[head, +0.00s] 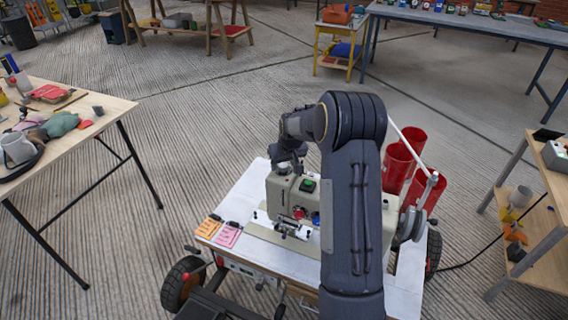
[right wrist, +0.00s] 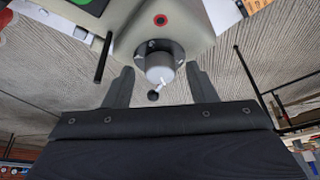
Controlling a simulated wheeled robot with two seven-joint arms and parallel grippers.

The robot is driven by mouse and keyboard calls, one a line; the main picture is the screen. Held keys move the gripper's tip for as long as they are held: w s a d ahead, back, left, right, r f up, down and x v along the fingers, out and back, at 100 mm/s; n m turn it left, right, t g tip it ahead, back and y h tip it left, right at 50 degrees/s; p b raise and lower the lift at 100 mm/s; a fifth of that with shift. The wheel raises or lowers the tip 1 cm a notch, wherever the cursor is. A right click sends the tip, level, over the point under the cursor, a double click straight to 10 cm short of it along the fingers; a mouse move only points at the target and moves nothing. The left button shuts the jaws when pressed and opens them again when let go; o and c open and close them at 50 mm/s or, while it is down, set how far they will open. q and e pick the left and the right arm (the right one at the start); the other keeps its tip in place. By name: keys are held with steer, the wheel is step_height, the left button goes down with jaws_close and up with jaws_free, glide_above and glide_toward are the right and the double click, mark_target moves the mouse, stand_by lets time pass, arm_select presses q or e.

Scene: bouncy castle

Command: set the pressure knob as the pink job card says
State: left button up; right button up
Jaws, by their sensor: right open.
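The beige machine (head: 283,196) stands on a white-topped cart. The pink job card (head: 228,235) lies at the cart's front left; its writing is too small to read. My right gripper (head: 287,166) points down over the machine's top, largely hidden by my own arm. In the right wrist view the right gripper (right wrist: 160,76) is open, its fingers on either side of a round pale knob (right wrist: 159,64) with a white pointer, set in a dark collar. I cannot tell whether the fingers touch it. My left gripper is not in view.
An orange card (head: 209,227) lies beside the pink one. A green button (head: 307,185) and a red knob (head: 298,212) are on the machine. Red cylinders (head: 397,165) stand behind it at the right. Wooden tables (head: 105,110) flank the cart, with clear floor between.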

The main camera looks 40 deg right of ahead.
steer(key=shift+c, duration=0.4)
steer(key=c, duration=0.9)
steer(key=shift+m, duration=0.3)
steer(key=shift+a+m+g+h+p, duration=0.15)
steer(key=shift+m+g+h+p, duration=0.2)
steer(key=shift+m, duration=0.55)
steer(key=m, duration=0.1)
steer(key=m+h+p, duration=0.1)
steer(key=m, duration=0.1)
steer(key=shift+w+a+m+g, duration=0.1)
steer(key=shift+w+m+g, duration=0.05)
steer(key=shift+m+g, duration=0.2)
steer(key=m+g, duration=0.1)
steer(key=m, duration=0.1)
steer(key=m+g+h+p, duration=0.1)
steer(key=m, duration=0.2)
steer(key=shift+w+m, duration=0.15)
steer(key=shift+m, duration=0.1)
